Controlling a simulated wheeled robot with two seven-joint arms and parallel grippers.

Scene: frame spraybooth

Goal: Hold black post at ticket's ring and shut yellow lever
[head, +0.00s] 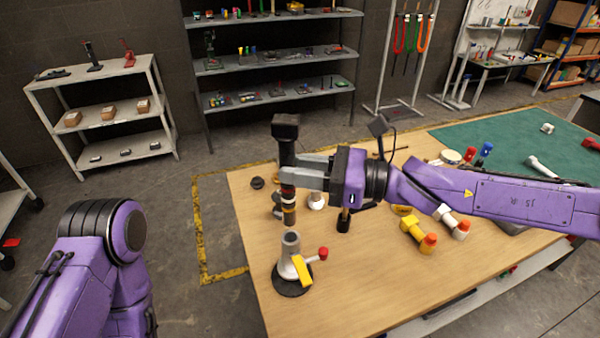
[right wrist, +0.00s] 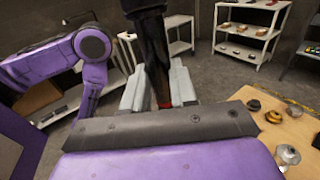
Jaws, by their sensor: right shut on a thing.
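The black post (head: 286,150) has a square black head and coloured bands near its lower end. My right gripper (head: 302,177) is shut on it, just above the bands. In the right wrist view the post (right wrist: 155,50) stands between the two grey fingers, with a red band low between them. Below the post is a grey stand (head: 291,262) on a round black base, with an open tube top. The post's lower end appears above this tube and apart from it. The yellow lever (head: 302,270) slants down along the stand's side. My left gripper is out of view. No ticket is seen.
The wooden table (head: 350,290) is clear in front and right of the stand. Yellow and white pieces with orange and red ends (head: 418,234) lie to the right. A red knob (head: 323,252) juts from the stand. A green mat (head: 500,145) covers the far right.

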